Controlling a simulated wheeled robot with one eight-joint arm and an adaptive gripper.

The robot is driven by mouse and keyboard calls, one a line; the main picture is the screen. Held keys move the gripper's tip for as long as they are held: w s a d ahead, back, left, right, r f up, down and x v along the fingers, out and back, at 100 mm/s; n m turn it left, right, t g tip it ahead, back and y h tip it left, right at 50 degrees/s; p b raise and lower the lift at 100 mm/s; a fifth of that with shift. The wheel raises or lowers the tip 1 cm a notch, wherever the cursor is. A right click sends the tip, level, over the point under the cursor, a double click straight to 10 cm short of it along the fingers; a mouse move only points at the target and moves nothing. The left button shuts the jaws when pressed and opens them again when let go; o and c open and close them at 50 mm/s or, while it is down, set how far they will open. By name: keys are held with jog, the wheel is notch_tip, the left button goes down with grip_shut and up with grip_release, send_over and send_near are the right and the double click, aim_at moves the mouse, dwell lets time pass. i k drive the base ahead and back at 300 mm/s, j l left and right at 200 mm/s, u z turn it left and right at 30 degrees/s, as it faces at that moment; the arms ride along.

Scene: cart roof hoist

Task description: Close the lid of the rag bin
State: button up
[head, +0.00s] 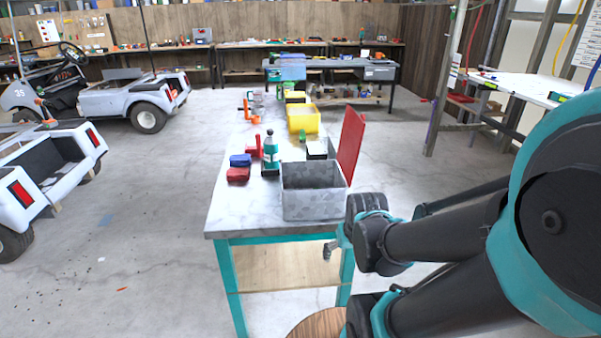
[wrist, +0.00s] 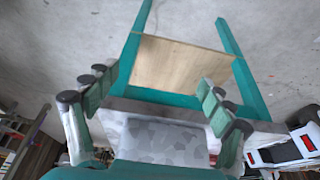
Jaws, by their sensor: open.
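The rag bin (head: 312,204) is a grey mottled open-topped box at the near end of the workbench. Its red lid (head: 351,147) stands open, upright and leaning slightly outward along the bin's right side. My gripper (head: 336,243) is low beside the bench's near right corner, just below and right of the bin, partly hidden by my arm. In the wrist view my gripper (wrist: 157,88) has its fingers spread wide with nothing between them. The bin's grey wall (wrist: 165,141) shows at the bottom there; the lid is not visible in that view.
The workbench (head: 222,211) has teal legs and a wooden lower shelf (head: 290,268). Floor is clear left of the bench; golf carts (head: 50,170) stand beyond.

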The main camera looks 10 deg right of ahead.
aim_at(354, 125)
jog(key=i+l+u, duration=0.2)
jog(key=l+u, duration=0.15)
jog(key=l, duration=0.4)
jog(key=i+l+u, duration=0.15)
jog(key=l+u, duration=0.15)
jog(key=l, duration=0.45)
jog(key=l+u, duration=0.35)
jog(key=l, duration=0.45)
